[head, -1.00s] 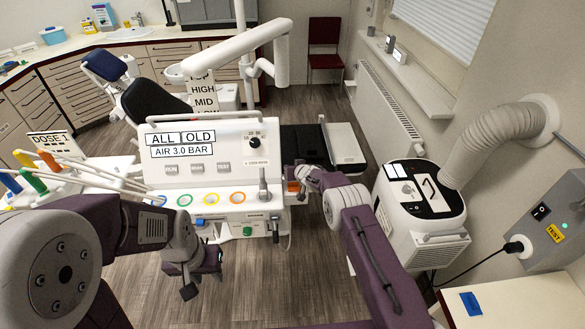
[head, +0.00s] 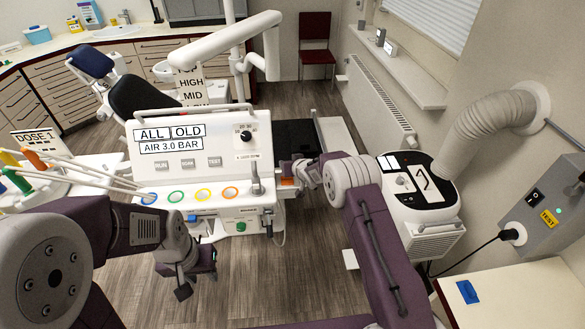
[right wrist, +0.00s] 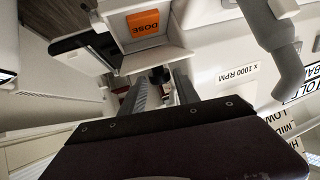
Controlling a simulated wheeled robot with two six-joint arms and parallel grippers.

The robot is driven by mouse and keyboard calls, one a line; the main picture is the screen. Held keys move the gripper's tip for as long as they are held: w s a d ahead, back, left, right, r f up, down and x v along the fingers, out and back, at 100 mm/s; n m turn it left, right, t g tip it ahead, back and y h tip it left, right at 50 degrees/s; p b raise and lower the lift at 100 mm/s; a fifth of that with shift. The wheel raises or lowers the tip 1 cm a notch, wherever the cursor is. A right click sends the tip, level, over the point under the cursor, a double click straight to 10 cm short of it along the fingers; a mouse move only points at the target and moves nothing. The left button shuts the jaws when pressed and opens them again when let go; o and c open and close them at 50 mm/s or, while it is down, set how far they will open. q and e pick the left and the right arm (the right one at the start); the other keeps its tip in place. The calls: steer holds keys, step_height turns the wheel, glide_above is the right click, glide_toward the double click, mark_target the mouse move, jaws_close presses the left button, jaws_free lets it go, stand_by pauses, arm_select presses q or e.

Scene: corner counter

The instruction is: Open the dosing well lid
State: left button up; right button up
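The dosing well with its orange DOSE label (right wrist: 143,23) shows at the top of the right wrist view, in a white housing on the side of the console (head: 200,120). The orange patch (head: 288,181) also shows in the head view. A pale flap with a small dark knob (right wrist: 160,75) lies below the label; I cannot tell whether it is the lid. My right gripper (right wrist: 162,92) is open, its fingers on either side of the knob, with no clear contact. In the head view it is partly hidden beside the console. My left gripper (head: 196,282) hangs open and empty before the console.
A white machine (head: 415,195) with a ribbed hose stands at the right. A grey switch box (head: 545,215) and a white counter (head: 520,295) are at lower right. Colored-handled instruments (head: 25,170) stand at the left.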

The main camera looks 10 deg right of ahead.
steer(key=b+v, duration=0.1)
steer(key=v, duration=0.3)
steer(key=shift+c, duration=0.3)
